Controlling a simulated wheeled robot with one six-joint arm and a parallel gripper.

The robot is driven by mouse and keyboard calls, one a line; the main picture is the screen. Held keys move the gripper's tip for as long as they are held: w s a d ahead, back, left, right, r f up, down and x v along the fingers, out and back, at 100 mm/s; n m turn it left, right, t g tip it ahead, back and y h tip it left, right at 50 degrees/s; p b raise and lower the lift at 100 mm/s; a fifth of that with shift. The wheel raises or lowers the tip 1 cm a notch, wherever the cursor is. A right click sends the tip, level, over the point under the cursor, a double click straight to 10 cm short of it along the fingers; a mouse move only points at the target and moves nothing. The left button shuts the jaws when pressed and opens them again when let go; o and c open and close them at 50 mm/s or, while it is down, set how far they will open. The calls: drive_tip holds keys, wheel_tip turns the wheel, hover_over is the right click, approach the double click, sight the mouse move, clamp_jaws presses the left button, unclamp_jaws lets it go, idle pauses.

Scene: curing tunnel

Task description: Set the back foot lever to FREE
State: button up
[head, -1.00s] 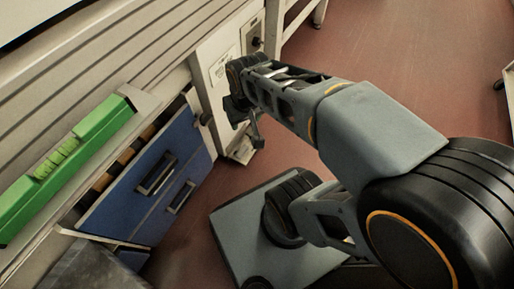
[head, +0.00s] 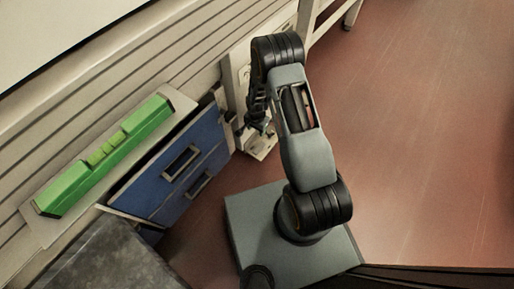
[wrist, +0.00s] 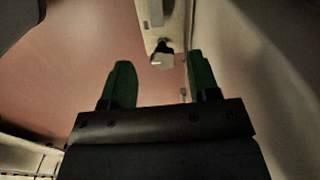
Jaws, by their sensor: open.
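My gripper shows in the wrist view (wrist: 160,78) with two dark green fingers apart and nothing between them. Ahead of the gap, a small pale block with a dark hub (wrist: 163,58), which looks like the foot lever, sits at the end of a pale upright panel (wrist: 152,22). The fingers appear short of it, not touching. In the head view my gripper (head: 257,118) is low beside the pale leg panel (head: 238,82), mostly hidden by my arm. A pale foot plate (head: 262,148) is just below it. The lever's setting and any FREE marking are not readable.
Blue drawers (head: 178,165) stand left of the panel, under a ledge with a green device (head: 105,155). A grey surface (head: 110,262) lies at the lower left. Another pale frame leg (head: 350,14) is at the top. The red floor (head: 430,130) on the right is clear.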

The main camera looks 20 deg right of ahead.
sight(257, 150)
drive_tip(key=shift+m, duration=0.4)
drive_tip(key=f+b, duration=0.1)
drive_tip(key=f, duration=0.5)
drive_tip(key=f+b, duration=0.2)
drive_tip(key=f, duration=0.3)
drive_tip(key=s+f+b, duration=0.1)
drive_tip(key=f+b, duration=0.1)
drive_tip(key=f, duration=0.4)
drive_tip(key=shift+f, duration=0.35)
drive_tip(key=shift+c, duration=0.3)
drive_tip(key=c, duration=0.9)
drive_tip(key=shift+o, duration=0.2)
